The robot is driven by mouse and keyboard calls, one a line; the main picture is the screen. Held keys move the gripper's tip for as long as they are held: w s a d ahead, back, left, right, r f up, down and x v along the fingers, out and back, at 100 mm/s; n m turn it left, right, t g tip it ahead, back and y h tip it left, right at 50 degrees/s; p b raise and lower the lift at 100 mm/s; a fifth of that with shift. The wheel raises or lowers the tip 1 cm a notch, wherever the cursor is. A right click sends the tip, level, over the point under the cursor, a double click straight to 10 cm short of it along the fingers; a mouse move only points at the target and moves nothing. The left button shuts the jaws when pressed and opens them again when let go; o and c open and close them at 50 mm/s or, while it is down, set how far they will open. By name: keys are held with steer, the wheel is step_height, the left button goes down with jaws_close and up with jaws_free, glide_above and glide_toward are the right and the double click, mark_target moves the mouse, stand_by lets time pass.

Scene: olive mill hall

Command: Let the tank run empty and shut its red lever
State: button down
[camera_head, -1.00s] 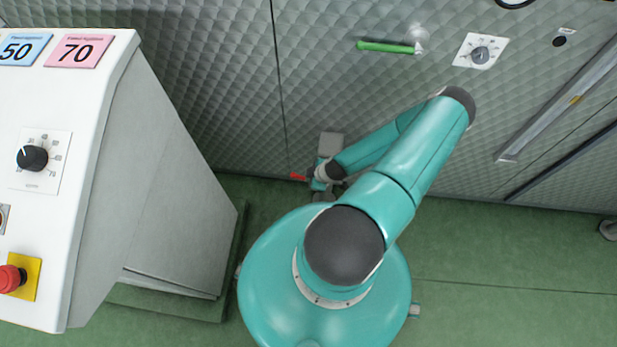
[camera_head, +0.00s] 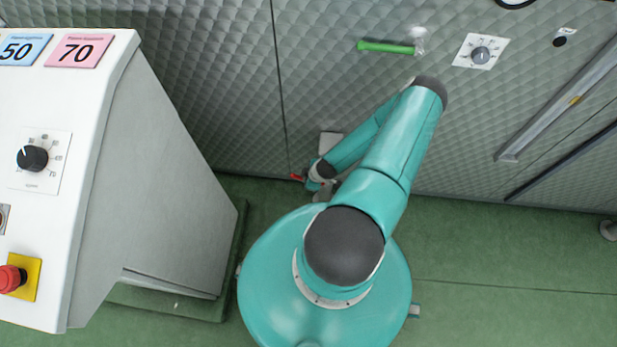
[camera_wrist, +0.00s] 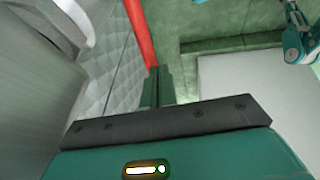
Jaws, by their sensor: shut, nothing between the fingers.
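The red lever (camera_head: 297,177) shows as a small red tip low on the grey quilted wall, probably the tank's side. In the wrist view the red lever (camera_wrist: 138,35) runs from the top edge down to my fingertips. My gripper (camera_wrist: 158,88) is shut with nothing between its dark green fingers. Its tips are at or very close to the lever's lower visible end; I cannot tell whether they touch. In the head view my gripper (camera_head: 311,184) is beside the lever, and my wrist partly hides the valve area. No outflow is visible.
A white control console (camera_head: 100,180) with a black knob and red stop button stands at left. A green lever (camera_head: 386,47) and a small dial (camera_head: 480,55) are higher on the quilted wall. Green floor (camera_head: 500,260) is free at right.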

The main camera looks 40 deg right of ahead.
steer(key=shift+w+a+f+g+h, duration=0.25)
steer(key=shift+w+f+g+h, duration=0.15)
steer(key=shift+f, duration=0.3)
steer(key=shift+w+a+f+g+h, duration=0.2)
steer(key=shift+w+f+g+h, duration=0.1)
steer(key=shift+w+f+g, duration=0.3)
steer(key=shift+s+r, duration=0.1)
